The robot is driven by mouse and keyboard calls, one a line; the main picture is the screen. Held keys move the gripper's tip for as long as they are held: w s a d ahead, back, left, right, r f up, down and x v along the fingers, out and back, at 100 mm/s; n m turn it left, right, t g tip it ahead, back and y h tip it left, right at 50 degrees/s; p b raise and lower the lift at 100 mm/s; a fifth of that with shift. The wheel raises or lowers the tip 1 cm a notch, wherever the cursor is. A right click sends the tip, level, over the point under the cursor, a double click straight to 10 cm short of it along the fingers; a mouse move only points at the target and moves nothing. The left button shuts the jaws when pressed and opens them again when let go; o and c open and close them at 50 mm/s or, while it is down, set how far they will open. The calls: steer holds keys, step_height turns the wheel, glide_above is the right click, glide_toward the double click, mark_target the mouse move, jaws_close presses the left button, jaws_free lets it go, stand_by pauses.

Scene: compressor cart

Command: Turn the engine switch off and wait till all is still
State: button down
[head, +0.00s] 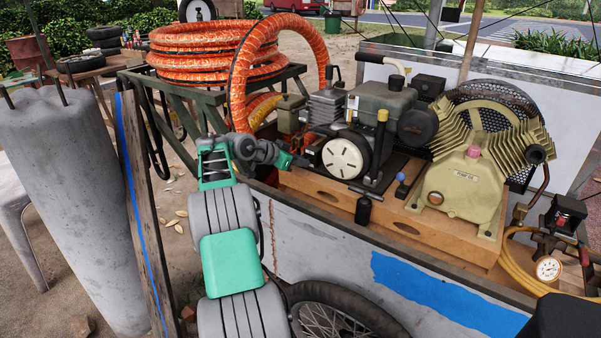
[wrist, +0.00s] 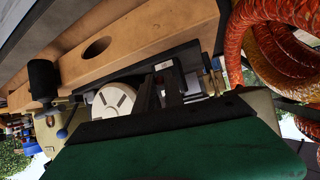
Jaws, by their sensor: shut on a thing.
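The engine (head: 378,108) stands on the wooden base of the cart, with a round white slotted cover (head: 345,158) on its near side. That cover also shows in the wrist view (wrist: 112,103). My gripper (head: 300,162) reaches in at the engine's left end, just left of the white cover. In the wrist view my gripper (wrist: 176,88) has its dark fingers close together at the engine's side. The jaws are shut on a small part there. The engine switch itself is hidden by the fingers, so I cannot see its position.
The tan compressor (head: 470,180) and its dark wheel guard stand right of the engine. A pressure gauge (head: 548,268) is at the far right. An orange hose (head: 215,65) coils behind my arm. The cart's grey side wall (head: 330,245) runs in front.

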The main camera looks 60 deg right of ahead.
mark_target(312, 163)
step_height(312, 163, down, 3)
steer(key=g+h+b, duration=0.1)
steer(key=h+b, duration=0.2)
steer(key=b, duration=0.4)
steer(key=shift+a+m, duration=0.15)
steer(key=shift+m, duration=0.15)
steer(key=h+b, duration=0.1)
steer(key=b, duration=0.3)
steer(key=shift+f+g+h, duration=0.2)
steer(key=shift+g+h, duration=0.1)
steer(key=shift+h, duration=0.1)
steer(key=shift+g+h+b, duration=0.3)
steer(key=shift+h+b, duration=0.3)
steer(key=shift+b, duration=0.55)
steer(key=shift+r+m, duration=0.1)
steer(key=shift+m, duration=0.2)
steer(key=c, duration=1.4)
jaws_free()
steer(key=shift+c, duration=0.2)
steer(key=p+v, duration=0.1)
steer(key=v, duration=0.6)
steer(key=shift+w+a, duration=0.15)
steer(key=shift+a, duration=0.1)
